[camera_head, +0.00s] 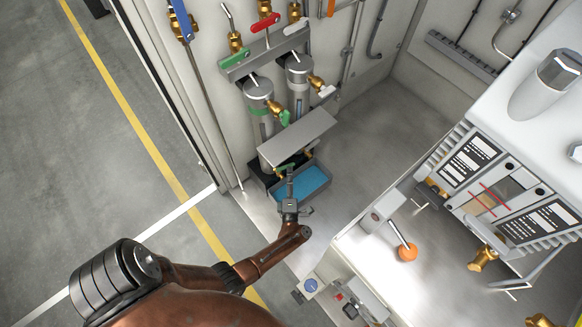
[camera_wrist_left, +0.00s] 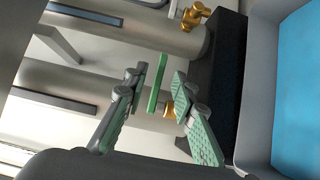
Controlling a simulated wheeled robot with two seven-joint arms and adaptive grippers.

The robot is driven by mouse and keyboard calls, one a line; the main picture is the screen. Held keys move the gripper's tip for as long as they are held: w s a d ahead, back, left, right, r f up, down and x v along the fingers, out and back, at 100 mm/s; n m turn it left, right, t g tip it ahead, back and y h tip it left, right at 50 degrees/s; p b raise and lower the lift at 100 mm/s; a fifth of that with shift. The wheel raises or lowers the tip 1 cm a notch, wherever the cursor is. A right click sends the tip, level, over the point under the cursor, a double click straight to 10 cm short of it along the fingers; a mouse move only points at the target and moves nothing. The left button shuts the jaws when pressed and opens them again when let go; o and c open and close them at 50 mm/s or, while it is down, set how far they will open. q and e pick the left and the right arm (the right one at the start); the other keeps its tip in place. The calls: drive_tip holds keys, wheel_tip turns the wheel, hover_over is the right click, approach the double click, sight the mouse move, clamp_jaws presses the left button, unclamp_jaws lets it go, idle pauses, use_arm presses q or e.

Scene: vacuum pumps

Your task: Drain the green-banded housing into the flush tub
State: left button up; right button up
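The green-banded housing (camera_head: 266,128) is the left of two upright metal cylinders on the cabinet wall in the head view. Its lower part is partly hidden by a grey shelf plate. My left gripper (camera_head: 288,176) is low in front of it, beside the flush tub (camera_head: 325,182), which holds blue liquid. In the left wrist view, my left gripper (camera_wrist_left: 158,80) is open, its fingers on either side of a green lever (camera_wrist_left: 155,85) by a brass valve (camera_wrist_left: 168,110). The tub (camera_wrist_left: 250,90) is at the right there. My right gripper is not in view.
A second housing (camera_head: 299,82) stands to the right. The grey shelf plate (camera_head: 297,138) juts out above my left gripper. Green (camera_head: 235,57) and red (camera_head: 265,22) levers sit above the housings. A machine with an orange knob (camera_head: 407,253) stands at the right.

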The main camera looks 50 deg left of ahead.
use_arm(q)
drive_tip(key=shift+b+x, duration=0.3)
drive_tip(key=shift+x, duration=1.3)
clamp_jaws()
